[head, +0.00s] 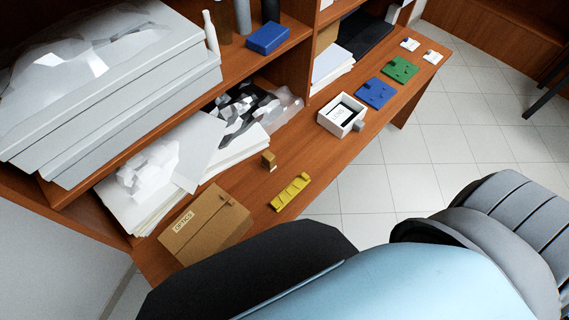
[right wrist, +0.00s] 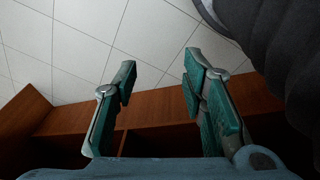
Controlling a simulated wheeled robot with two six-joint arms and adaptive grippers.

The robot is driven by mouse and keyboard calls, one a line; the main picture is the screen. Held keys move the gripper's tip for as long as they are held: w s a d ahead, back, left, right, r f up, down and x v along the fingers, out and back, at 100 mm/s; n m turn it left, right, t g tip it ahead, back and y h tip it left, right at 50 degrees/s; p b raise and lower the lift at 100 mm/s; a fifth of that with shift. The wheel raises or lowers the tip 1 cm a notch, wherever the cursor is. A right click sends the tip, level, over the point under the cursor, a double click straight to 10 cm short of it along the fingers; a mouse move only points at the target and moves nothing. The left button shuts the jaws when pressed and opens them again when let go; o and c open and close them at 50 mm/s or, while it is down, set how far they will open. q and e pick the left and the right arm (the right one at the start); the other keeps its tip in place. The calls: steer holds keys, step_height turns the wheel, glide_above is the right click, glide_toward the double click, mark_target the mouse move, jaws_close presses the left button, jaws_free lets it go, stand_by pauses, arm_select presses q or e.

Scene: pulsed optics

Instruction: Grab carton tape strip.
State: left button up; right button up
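A brown carton (head: 190,240) labelled OPTICS lies on the wooden desk at the lower left of the head view. A thin darker strip (head: 211,214) runs across its top, with a small tab near its upper right end; I take this to be the tape strip. My right gripper (right wrist: 160,64) shows in the right wrist view with its two green-padded fingers apart and nothing between them. Tiled floor and wooden furniture lie beyond it. Neither gripper shows in the head view, and the carton does not show in the wrist view.
A yellow part (head: 290,192) and a small brown block (head: 269,161) lie right of the carton. A white open box (head: 341,115), a blue plate (head: 375,93) and a green plate (head: 401,69) stand farther along. Paper stacks (head: 235,150) lie behind. My arm covers the lower foreground.

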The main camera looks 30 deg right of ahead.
steer(key=w+r, duration=0.3)
steer(key=r, duration=0.1)
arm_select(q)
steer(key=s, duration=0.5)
arm_select(e)
step_height(320, 180, up, 20)
steer(key=n+g, duration=0.2)
steer(key=n, duration=0.1)
glide_above(275, 205)
steer(key=shift+y, duration=0.4)
step_height(275, 205, down, 14)
steer(key=b, duration=0.5)
steer(key=shift+w+f+b, duration=0.1)
steer(key=shift+f+b, duration=0.15)
steer(key=shift+b, duration=0.05)
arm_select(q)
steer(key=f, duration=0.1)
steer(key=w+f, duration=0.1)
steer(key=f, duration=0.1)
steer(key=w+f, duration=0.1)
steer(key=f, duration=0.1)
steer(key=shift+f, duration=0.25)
arm_select(e)
steer(key=shift+r, duration=0.1)
jaws_close()
